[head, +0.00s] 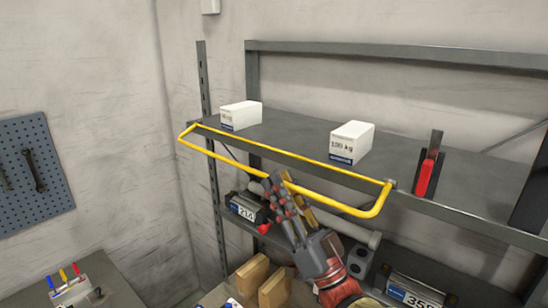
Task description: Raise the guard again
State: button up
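The yellow guard (343,206) is a long tubular loop along the front edge of the upper shelf. It sticks out from the shelf edge and hangs slightly below it, in a lowered position. My gripper (279,186) reaches up from below, with its fingertips at the middle of the guard's front bar. The fingers overlap the bar in the picture. I cannot tell whether they touch it or close around it.
Two white boxes (241,115) (351,143) stand on the upper shelf (290,128). A red-handled clamp (427,172) is at its right. Dark labelled units (247,208) (412,292) and a grey tube sit on the lower shelf. Brown boxes (253,275) are below my gripper.

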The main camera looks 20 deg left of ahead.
jog(key=p+x, duration=0.1)
jog(key=x, duration=0.3)
jog(key=shift+d+r, duration=0.1)
jog(key=shift+w+a+r, duration=0.2)
jog(key=shift+a+r, duration=0.1)
jog(key=shift+a, duration=0.05)
jog(key=c, duration=0.4)
grip_shut()
